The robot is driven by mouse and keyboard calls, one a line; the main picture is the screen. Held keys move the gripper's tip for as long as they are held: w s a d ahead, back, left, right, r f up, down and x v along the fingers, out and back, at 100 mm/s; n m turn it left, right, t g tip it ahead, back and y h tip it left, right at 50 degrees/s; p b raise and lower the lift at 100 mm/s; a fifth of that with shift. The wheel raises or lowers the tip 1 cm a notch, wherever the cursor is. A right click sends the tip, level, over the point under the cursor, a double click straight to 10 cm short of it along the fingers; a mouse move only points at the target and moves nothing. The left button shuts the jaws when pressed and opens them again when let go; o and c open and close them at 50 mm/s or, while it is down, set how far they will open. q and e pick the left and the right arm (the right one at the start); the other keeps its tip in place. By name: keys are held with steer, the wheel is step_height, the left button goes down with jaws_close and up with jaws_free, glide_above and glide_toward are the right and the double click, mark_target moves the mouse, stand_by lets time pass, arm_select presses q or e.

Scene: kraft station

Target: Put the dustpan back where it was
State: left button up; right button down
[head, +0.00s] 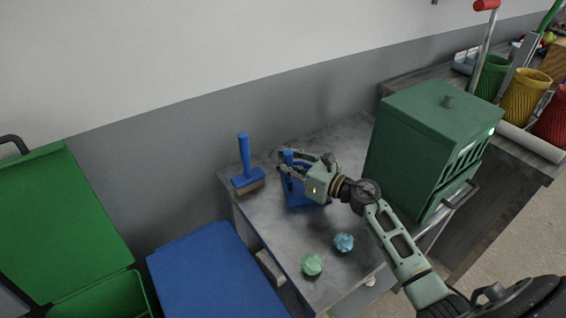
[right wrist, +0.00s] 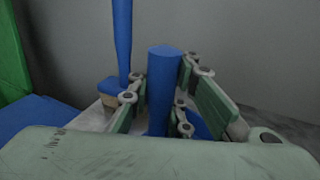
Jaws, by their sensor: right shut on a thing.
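The blue dustpan (head: 299,192) is at the back of the grey tabletop (head: 290,240), partly hidden by my right gripper. My right gripper (head: 286,165) is shut on its handle. In the right wrist view the blue handle (right wrist: 162,85) stands upright between the two green finger pads. A little of the pan shows behind the right finger in that view. I cannot tell whether the pan touches the tabletop. My left gripper is not in view.
A blue brush (head: 245,165) stands upright at the table's back left. Two crumpled balls, green (head: 312,265) and light blue (head: 344,243), lie near the front. A green box (head: 425,140) stands to the right. Blue (head: 215,270) and green (head: 65,225) bins are at left.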

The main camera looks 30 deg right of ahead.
steer(key=shift+f, duration=0.15)
steer(key=c, duration=2.3)
jaws_free()
steer(key=o, duration=0.7)
steer(key=shift+s+d, duration=0.15)
steer(key=b+v, duration=0.2)
steer(key=v, duration=0.8)
steer(key=shift+s+d, duration=0.15)
steer(key=shift+s, duration=0.25)
steer(key=shift+s+d, duration=0.2)
steer(key=shift+s, duration=0.2)
